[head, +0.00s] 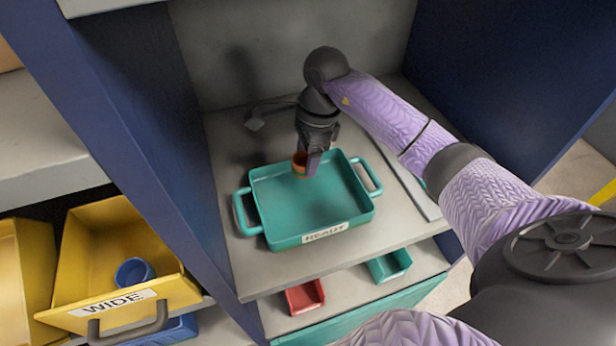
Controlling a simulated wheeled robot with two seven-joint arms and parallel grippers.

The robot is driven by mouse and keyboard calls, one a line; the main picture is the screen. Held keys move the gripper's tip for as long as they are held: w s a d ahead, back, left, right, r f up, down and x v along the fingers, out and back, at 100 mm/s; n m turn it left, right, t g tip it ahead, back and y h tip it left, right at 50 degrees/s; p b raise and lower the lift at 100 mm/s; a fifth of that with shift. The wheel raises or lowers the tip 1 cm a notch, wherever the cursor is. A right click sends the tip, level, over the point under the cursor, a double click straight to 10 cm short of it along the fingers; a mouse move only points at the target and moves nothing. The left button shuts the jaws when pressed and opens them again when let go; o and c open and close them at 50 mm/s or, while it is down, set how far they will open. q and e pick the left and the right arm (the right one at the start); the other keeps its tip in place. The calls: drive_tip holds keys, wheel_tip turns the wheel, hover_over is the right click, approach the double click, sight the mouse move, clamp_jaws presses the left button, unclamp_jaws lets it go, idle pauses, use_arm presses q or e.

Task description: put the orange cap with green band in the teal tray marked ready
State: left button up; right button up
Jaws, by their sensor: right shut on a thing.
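The teal tray (277,238) stands on the grey shelf, with a white label reading READY on its front wall and a handle at each side. My right gripper (306,168) reaches in over the tray's back part, pointing down. It is shut on the orange cap (298,163), which shows partly beside the fingers. The cap is over or in the back of the tray; I cannot tell whether it touches the floor. Its green band is hard to make out. My left gripper is not in view.
Blue side panels (140,110) enclose the shelf (240,275). A thin grey object (255,123) lies behind the tray. Below are a red bin (305,298) and a small teal bin (390,265). A yellow bin marked WIDE (75,240) at left holds a blue ring-shaped piece (134,273).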

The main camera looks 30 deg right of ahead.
sight(307, 187)
wheel_tip(307, 187, down, 6)
drive_tip(key=shift+r+b, duration=0.25)
drive_tip(key=shift+b, duration=0.1)
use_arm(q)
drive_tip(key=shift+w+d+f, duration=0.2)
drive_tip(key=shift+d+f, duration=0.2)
use_arm(e)
drive_tip(key=shift+r, duration=0.1)
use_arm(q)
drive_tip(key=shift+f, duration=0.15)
use_arm(e)
drive_tip(key=o, duration=0.9)
drive_tip(key=shift+c, duration=0.2)
drive_tip(key=o, duration=0.4)
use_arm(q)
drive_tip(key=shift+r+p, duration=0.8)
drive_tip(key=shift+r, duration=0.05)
use_arm(e)
drive_tip(key=r, duration=0.4)
drive_tip(key=d+r, duration=0.1)
drive_tip(key=r, duration=0.3)
drive_tip(key=d+r, duration=0.1)
drive_tip(key=r, duration=0.3)
drive_tip(key=shift+s, duration=0.25)
